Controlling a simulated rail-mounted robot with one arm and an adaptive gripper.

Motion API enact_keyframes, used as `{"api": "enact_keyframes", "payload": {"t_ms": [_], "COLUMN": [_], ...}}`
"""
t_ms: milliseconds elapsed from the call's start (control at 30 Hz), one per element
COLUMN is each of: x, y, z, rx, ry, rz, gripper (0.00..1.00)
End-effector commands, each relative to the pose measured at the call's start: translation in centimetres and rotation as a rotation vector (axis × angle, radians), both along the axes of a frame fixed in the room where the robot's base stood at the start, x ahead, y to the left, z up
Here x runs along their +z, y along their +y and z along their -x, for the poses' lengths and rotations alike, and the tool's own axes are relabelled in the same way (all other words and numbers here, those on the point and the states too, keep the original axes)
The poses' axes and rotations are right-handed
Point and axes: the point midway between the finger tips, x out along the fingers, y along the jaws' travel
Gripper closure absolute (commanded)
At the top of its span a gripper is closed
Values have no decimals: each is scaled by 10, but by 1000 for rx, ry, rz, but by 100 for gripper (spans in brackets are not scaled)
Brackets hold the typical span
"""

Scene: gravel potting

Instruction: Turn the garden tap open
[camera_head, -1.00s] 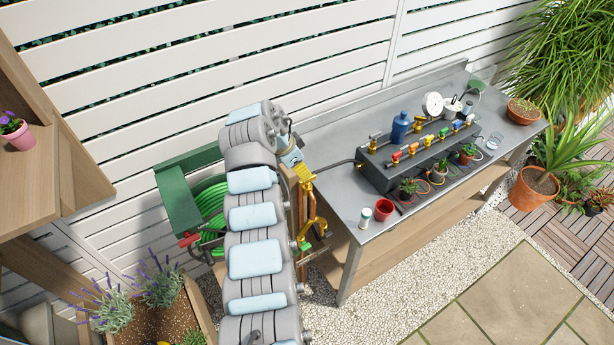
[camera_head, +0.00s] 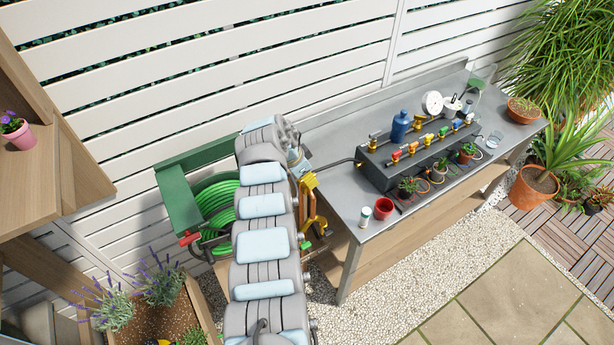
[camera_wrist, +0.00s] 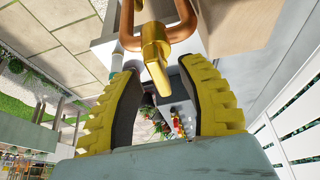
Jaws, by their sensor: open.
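The garden tap (camera_wrist: 153,50) is a brass-yellow piece on a copper pipe (camera_wrist: 184,20). In the wrist view its narrow lower end hangs at the opening between the fingertips. My gripper (camera_wrist: 160,70) has thick yellow ribbed fingers with dark inner pads. The fingers stand wide apart, one on each side of the tap's end, with a visible gap on both sides. In the head view a yellow finger (camera_head: 309,182) shows just right of my arm, left of the metal bench. My arm hides much of the tap area there.
A green hose reel (camera_head: 213,195) stands at the fence, left of my arm. The metal bench (camera_head: 335,192) is right of it, with a dark manifold box (camera_head: 377,172), a red cup (camera_head: 384,208) and small pots. Gravel lies in front.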

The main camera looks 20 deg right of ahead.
Motion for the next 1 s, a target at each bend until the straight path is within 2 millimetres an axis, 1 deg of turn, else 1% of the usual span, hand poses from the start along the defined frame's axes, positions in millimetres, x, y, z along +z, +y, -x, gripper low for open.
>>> {"api": "enact_keyframes", "payload": {"t_ms": [67,100,167,200,233,733,1000], "x": [0,0,0,0,0,0,0], "y": [0,0,0,0,0,0,0], "z": [0,0,0,0,0,0,1], "rx": [0,0,0,0,0,12,84], "ry": [0,0,0,0,0,0,3], "rz": [0,0,0,0,0,0,-1], "gripper": [60,62,79,91,99,100,100]}}
